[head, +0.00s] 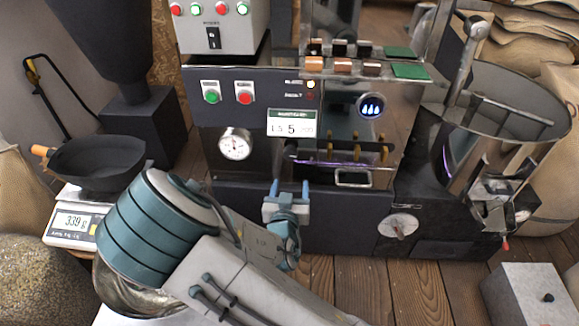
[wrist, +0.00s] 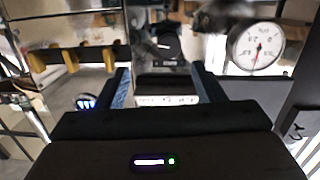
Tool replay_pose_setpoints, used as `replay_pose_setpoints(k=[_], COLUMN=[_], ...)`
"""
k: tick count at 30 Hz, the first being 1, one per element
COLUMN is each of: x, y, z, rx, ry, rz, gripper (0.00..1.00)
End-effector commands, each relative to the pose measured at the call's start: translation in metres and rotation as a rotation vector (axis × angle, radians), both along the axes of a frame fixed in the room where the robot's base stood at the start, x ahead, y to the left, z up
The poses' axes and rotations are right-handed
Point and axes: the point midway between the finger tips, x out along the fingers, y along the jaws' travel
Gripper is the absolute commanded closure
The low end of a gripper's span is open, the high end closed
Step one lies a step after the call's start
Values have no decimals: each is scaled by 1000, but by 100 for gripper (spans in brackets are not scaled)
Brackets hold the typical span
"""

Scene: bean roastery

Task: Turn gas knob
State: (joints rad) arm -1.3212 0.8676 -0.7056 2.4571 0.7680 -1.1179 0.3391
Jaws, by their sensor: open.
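The gas knob (wrist: 167,45) is a round black dial with a white mark on the roaster front, seen in the wrist view. It sits beyond my fingertips, slightly above the gap between them in the picture. I cannot make it out clearly in the head view. My gripper (head: 289,190) is open and empty in front of the roaster's lower front, its two blue fingers apart. In the wrist view my gripper (wrist: 160,85) has a finger on each side of the lit number display (wrist: 167,99). No contact with the knob shows.
A round gauge (head: 235,144) is left of the display and brass levers (head: 357,150) are to the right. Green and red buttons (head: 228,95) are above. A cooling drum (head: 500,100) stands at right. A scale (head: 75,222) with a black pan (head: 97,160) stands at left.

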Motion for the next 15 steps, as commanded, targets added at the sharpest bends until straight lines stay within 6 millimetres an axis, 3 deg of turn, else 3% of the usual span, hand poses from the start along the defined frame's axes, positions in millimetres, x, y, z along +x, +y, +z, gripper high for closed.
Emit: replay_pose_setpoints(k=[8,15], x=[6,50], y=[11,9], z=[1,0], rx=[-35,-35], ry=[-102,-101], rz=[41,38], gripper=[38,38])
